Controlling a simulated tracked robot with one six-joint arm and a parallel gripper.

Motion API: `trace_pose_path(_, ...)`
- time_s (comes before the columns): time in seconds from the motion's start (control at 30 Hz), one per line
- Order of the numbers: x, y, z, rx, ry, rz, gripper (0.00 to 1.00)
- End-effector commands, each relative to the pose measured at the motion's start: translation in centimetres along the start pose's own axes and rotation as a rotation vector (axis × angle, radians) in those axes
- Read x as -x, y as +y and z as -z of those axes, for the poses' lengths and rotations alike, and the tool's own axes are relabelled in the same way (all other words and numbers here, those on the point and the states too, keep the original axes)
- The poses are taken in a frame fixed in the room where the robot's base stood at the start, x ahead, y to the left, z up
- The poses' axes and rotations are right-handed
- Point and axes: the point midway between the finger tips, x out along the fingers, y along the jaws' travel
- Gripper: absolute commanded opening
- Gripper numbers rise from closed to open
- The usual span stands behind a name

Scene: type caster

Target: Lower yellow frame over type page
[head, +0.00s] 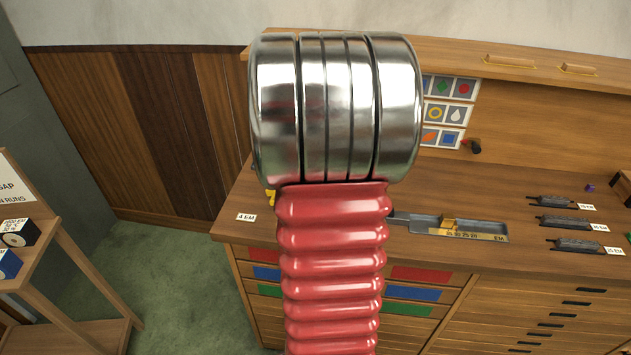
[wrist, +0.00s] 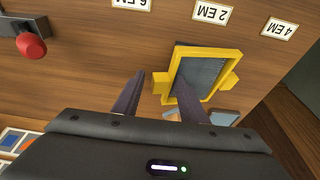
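The yellow frame (wrist: 240,62) lies at the upper middle right of the wrist view, with a tab on its left and right sides. A dark grey surface (wrist: 203,70) shows inside it; I cannot tell if this is the type page. My gripper (wrist: 160,83) is open, its two dark fingers apart. The left tab shows between the fingertips, and the right finger covers part of the frame's near left. I cannot tell whether the fingers are level with the tab. In the head view my arm hides the gripper and most of the frame; a small yellow piece (head: 271,197) shows beside it.
A red-knobbed lever (wrist: 30,45) stands left in the wrist view. Label cards (wrist: 212,12) lie beyond the frame. In the head view a grey composing stick (head: 470,229) and several dark blocks (head: 575,245) lie on the wooden counter (head: 440,260). Picture tiles (head: 447,112) stand behind.

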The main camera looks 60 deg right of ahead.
Motion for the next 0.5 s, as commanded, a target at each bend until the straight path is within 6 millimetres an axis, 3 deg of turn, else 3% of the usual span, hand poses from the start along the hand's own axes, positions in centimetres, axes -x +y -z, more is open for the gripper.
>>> trace_pose_path(0.5, 0.76, -0.02, 0.03, 0.000, 0.000, 0.000, 0.46)
